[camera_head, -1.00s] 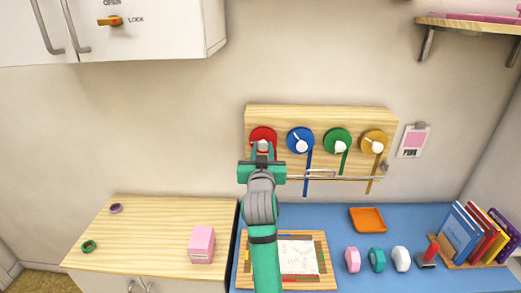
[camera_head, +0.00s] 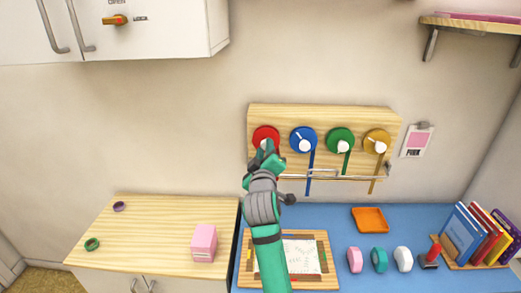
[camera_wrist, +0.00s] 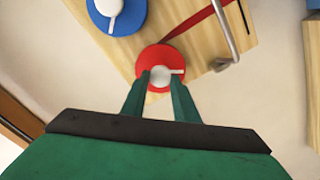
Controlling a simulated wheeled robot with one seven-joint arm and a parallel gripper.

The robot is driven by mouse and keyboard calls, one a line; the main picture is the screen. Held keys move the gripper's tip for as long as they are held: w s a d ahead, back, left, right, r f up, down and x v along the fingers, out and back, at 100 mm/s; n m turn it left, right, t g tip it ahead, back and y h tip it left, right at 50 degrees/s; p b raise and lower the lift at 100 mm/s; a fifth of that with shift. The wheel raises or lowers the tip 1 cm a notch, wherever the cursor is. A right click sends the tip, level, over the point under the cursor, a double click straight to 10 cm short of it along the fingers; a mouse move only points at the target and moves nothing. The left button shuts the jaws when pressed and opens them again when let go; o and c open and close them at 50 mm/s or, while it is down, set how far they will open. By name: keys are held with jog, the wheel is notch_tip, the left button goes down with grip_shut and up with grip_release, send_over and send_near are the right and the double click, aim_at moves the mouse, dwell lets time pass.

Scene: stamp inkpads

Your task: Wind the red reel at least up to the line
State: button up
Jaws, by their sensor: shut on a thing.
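The red reel (camera_head: 265,132) is at the left end of a wooden wall board and shows close up in the wrist view (camera_wrist: 161,54). My gripper (camera_head: 268,147) is shut on the reel's white knob (camera_wrist: 160,76), one finger on each side. A white pointer on the knob points right in the wrist view. A red ribbon (camera_wrist: 200,18) runs from the reel to the upper right there; its end is out of view. A short black mark (camera_wrist: 243,15) is on the board near a metal bar. In the head view my arm hides the red ribbon.
The blue reel (camera_head: 303,140), green reel (camera_head: 341,140) and yellow reel (camera_head: 377,142) sit to the right on the board (camera_head: 320,113). The metal bar (camera_wrist: 228,40) runs along the board's lower edge. Below are a blue desk (camera_head: 335,220) and a wooden cabinet top (camera_head: 150,230).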

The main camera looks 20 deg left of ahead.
jog(key=n, duration=0.3)
jog(key=shift+a+f+n, duration=0.15)
jog(key=shift+f+n, duration=0.1)
jog(key=shift+n, duration=0.05)
jog(key=shift+s+a+n, duration=0.1)
jog(key=shift+a+n, duration=0.05)
jog(key=shift+n, duration=1.75)
jog(key=o, duration=1.1)
jog(key=shift+c, duration=0.2)
jog(key=shift+r, duration=0.1)
